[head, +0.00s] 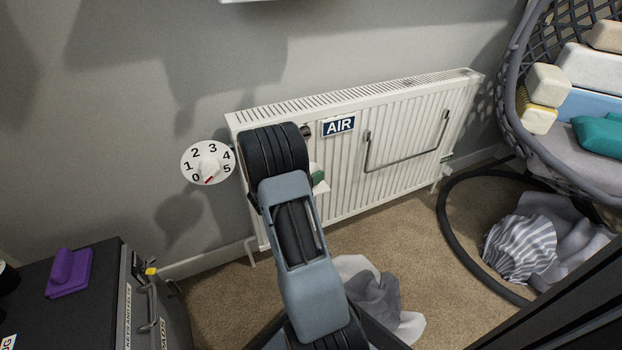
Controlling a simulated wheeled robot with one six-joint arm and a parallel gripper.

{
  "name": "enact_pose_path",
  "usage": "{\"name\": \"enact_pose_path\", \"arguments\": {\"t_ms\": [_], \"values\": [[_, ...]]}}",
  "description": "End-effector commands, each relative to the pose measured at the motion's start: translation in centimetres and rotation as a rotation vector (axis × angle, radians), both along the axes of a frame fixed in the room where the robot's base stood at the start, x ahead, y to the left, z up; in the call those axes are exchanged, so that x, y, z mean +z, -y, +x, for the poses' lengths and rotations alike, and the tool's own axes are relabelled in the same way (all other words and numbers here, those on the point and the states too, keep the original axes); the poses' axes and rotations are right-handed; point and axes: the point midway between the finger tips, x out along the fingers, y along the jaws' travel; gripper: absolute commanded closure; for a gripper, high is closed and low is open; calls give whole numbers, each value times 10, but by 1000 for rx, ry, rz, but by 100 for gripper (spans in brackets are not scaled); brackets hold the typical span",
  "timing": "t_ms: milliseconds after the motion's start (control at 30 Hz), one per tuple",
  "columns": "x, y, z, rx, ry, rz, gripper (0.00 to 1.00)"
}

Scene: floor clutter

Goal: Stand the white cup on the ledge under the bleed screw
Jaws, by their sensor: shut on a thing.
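The white radiator (400,135) stands against the grey wall, with a blue AIR sign (338,125) near its upper left. A small dark round fitting (306,131) sits just left of the sign, partly behind my arm; it may be the bleed screw. Below it, a small green item (318,178) sits above a white ledge (323,188) on the radiator front. A pale patch shows beside the green item; I cannot tell whether it is the white cup. My arm reaches to the radiator's left part and hides my gripper.
A numbered dial (208,163) is left of the radiator. A metal rail (415,150) juts from its front. Grey cloth (375,295) lies on the carpet. A dark cabinet (95,300) with a purple item (70,272) is at lower left; a hanging chair (560,130) is at right.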

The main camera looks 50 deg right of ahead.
Motion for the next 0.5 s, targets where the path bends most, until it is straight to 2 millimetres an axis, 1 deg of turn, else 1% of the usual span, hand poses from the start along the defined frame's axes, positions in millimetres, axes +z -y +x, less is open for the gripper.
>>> {"name": "enact_pose_path", "arguments": {"t_ms": [33, 267, 433, 467, 500], "values": [[-8, 0, 0, 0, 1, -1, 65], [-5, 0, 0, 0, 2, -1, 65], [-9, 0, 0, 0, 1, -1, 65], [-9, 0, 0, 0, 1, -1, 41], [-9, 0, 0, 0, 1, -1, 37]]}}
